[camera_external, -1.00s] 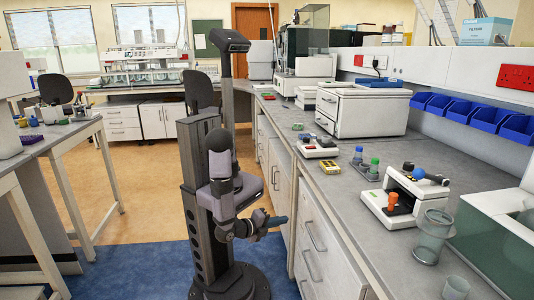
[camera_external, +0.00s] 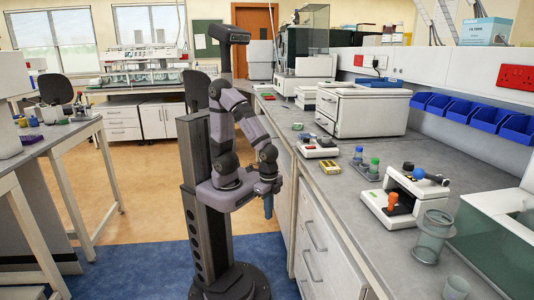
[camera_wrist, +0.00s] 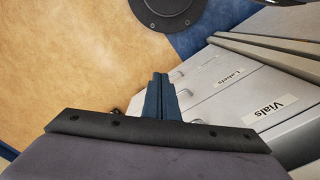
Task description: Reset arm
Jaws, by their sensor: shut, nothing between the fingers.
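My gripper (camera_external: 268,206) hangs pointing down in the external view, beside the front of the right-hand bench and below its top. My arm is folded up on its column above it. In the wrist view my gripper (camera_wrist: 160,82) shows as two blue fingers pressed together, shut and empty. Below them are the floor (camera_wrist: 70,60) and the drawer fronts. No object is held.
The right bench top (camera_external: 345,190) holds a white device with knobs (camera_external: 405,200), glass beakers (camera_external: 432,238), and a vial rack (camera_external: 367,168). A left bench (camera_external: 60,135) stands apart, with open floor between.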

